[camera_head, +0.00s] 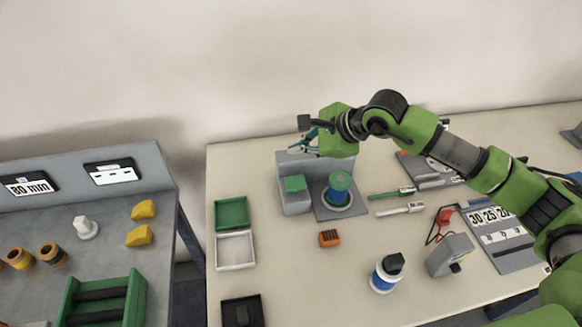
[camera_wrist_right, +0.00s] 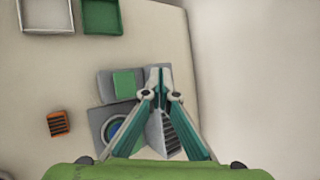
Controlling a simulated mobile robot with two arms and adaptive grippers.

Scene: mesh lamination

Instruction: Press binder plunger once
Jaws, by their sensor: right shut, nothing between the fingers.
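A grey block with a green square top (camera_head: 295,184) stands at the back of the table; the top also shows in the wrist view (camera_wrist_right: 124,84). I cannot tell for sure whether this is the binder plunger. Beside it, a green and blue round vessel (camera_head: 341,187) sits on a grey base, partly hidden by my gripper in the wrist view. My right gripper (camera_head: 308,143) is above the back of this station. In the wrist view its fingertips (camera_wrist_right: 159,72) are together and empty, beside the green top in the picture. My left gripper is not in view.
An orange block (camera_head: 329,238), a green tray (camera_head: 232,213) and a white tray (camera_head: 235,251) lie in front and left. A blue-and-white bottle with a black top (camera_head: 387,273) stands near the front. Green and white tools (camera_head: 392,194) lie to the right. A gap separates the left table.

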